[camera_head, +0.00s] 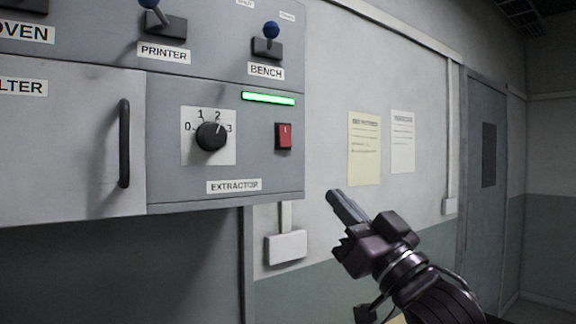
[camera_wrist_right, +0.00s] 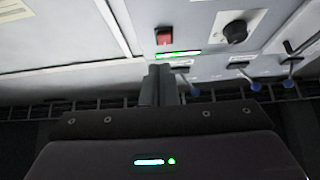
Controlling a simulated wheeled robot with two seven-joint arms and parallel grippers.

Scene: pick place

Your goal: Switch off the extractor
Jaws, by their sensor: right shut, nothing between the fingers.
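The extractor panel (camera_head: 170,180) is grey and labelled EXTRACTOR (camera_head: 234,186). It carries a black rotary knob (camera_head: 211,136) on a white dial marked 0 to 3, its pointer between 2 and 3. A red rocker switch (camera_head: 284,136) sits to its right, under a lit green bar (camera_head: 269,98). My right gripper (camera_head: 335,196) is shut and empty, right of and below the red switch, apart from the panel. In the right wrist view the red switch (camera_wrist_right: 164,36), green bar (camera_wrist_right: 178,54) and knob (camera_wrist_right: 236,31) show beyond the shut fingers (camera_wrist_right: 160,72). My left gripper is not in view.
Blue-tipped levers labelled PRINTER (camera_head: 165,22) and BENCH (camera_head: 267,44) stand above. A cabinet door with a black handle (camera_head: 124,143) is at left. A wall box (camera_head: 286,247) and two papers (camera_head: 364,148) are on the wall; a door (camera_head: 484,180) is at right.

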